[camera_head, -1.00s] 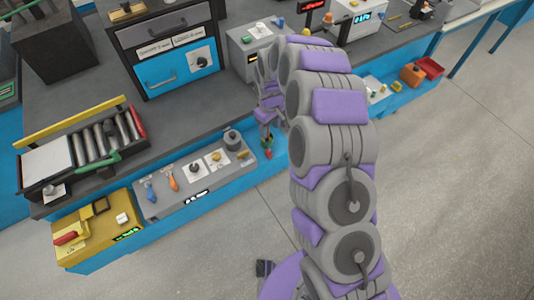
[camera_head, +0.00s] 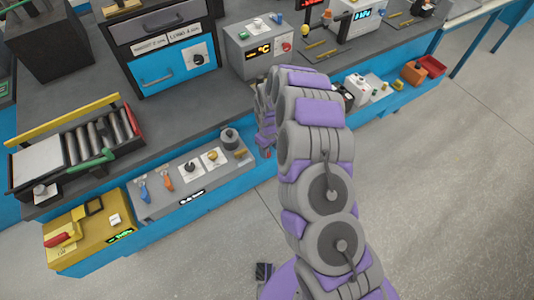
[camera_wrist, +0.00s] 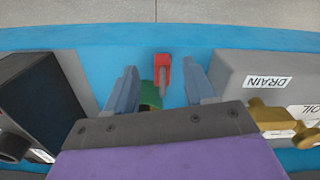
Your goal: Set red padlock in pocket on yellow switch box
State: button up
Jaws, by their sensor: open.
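The red padlock (camera_wrist: 162,72) lies on the blue bench surface in the wrist view, between the fingers of my gripper (camera_wrist: 160,80). The fingers are open, with a gap on each side of it. A green piece (camera_wrist: 150,97) shows just below it, partly hidden by my gripper. In the head view my gripper (camera_head: 266,142) is low at the bench's front edge, largely hidden by my arm, with a bit of red at its tip. The yellow switch box (camera_head: 85,238) is at the far left, with a red handle (camera_head: 62,241) and a dark-framed part on top. I cannot make out its pocket.
A grey panel (camera_head: 188,180) with knobs and levers lies between the yellow box and my gripper. In the wrist view a grey box marked DRAIN (camera_wrist: 265,75) is close on the right and a dark box (camera_wrist: 40,105) on the left. A roller tray (camera_head: 95,145) stands behind.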

jog(key=shift+a, duration=0.1)
jog(key=shift+c, duration=0.4)
grip_shut()
